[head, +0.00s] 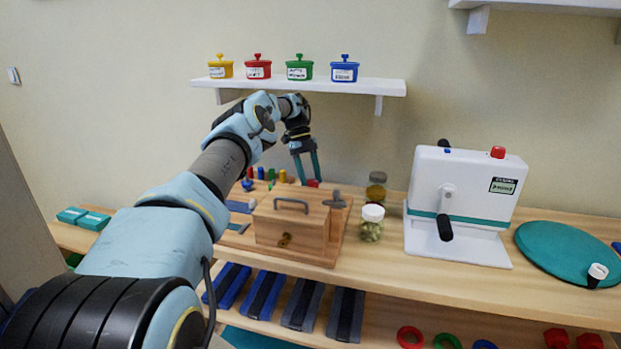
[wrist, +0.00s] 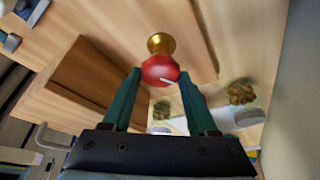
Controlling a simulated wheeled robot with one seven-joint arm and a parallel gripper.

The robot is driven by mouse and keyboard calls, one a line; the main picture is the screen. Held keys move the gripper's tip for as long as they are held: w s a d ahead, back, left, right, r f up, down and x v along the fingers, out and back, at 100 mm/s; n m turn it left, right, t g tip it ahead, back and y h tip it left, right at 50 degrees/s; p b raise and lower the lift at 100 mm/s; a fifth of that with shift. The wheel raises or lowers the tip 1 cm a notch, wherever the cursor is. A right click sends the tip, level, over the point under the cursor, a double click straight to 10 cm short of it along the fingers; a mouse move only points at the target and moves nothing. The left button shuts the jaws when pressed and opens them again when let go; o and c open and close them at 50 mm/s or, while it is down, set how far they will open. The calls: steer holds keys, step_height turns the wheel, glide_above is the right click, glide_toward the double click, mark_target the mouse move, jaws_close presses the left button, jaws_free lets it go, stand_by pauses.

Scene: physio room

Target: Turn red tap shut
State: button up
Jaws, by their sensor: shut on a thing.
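The red tap (wrist: 159,69) is a round red knob with a white mark on its face, on a brass stem (wrist: 161,43). It shows in the wrist view between my fingertips. In the head view only a bit of red (head: 313,183) shows at the fingertips, behind the wooden box. My gripper (head: 308,181) reaches down from above to the back of the wooden board (head: 345,225). In the wrist view my gripper (wrist: 158,76) has its teal fingers on either side of the knob, shut on it. The knob's far side is hidden.
A wooden box with a grey handle (head: 290,206) stands just in front of the tap. Coloured pegs (head: 282,175) stand to the left. Glass jars (head: 371,223) and a white crank machine (head: 465,200) are to the right. A shelf (head: 385,87) with coloured pots hangs above.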

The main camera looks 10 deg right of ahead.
steer(key=shift+a, duration=0.1)
steer(key=o, duration=1.4)
